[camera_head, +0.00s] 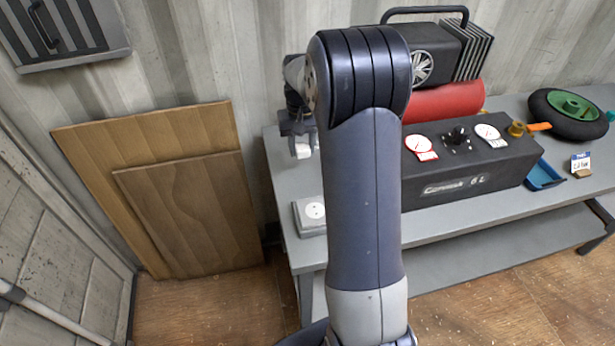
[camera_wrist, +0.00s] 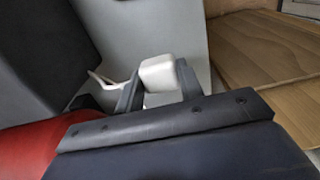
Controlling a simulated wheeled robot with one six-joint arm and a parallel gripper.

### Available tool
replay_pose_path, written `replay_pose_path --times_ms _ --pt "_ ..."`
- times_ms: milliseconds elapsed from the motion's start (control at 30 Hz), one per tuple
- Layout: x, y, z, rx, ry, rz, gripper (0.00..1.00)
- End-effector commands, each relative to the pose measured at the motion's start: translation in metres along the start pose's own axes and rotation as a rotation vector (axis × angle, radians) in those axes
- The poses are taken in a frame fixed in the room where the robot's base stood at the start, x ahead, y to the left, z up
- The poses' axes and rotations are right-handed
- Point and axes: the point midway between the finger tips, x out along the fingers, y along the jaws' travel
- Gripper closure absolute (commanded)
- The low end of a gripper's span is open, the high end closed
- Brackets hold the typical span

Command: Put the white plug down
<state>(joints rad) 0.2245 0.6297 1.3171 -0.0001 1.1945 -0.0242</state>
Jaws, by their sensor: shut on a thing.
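My gripper (camera_wrist: 160,86) is shut on the white plug (camera_wrist: 157,73), which sits between its two fingers. In the head view the plug (camera_head: 303,149) shows just below my gripper (camera_head: 299,130), over the left end of the grey workbench (camera_head: 283,173). The plug appears to be above the bench top; the gap below it is hard to judge. My arm hides part of the bench.
A grey box with a round white socket (camera_head: 314,211) sits at the bench's front left. A black compressor (camera_head: 470,172) with a red tank (camera_head: 445,103) stands right of my arm. Wooden boards (camera_head: 190,215) lean on the wall at left. Bare bench top shows around the socket box.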

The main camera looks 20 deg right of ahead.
Motion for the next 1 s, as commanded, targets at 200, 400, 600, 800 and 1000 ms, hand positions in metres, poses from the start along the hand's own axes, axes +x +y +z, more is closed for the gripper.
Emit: replay_pose_path --times_ms 200,400,600,800,1000 --pt "0.041 0.0 0.001 -0.001 -0.004 0.0 1.0" --pt "0.057 0.0 0.0 -0.001 -0.002 0.0 1.0" --pt "0.085 0.0 0.001 0.0 -0.005 0.0 1.0" --pt "0.09 0.0 0.0 0.0 0.001 0.0 1.0" --pt "0.094 0.0 0.0 0.0 0.0 0.0 1.0"
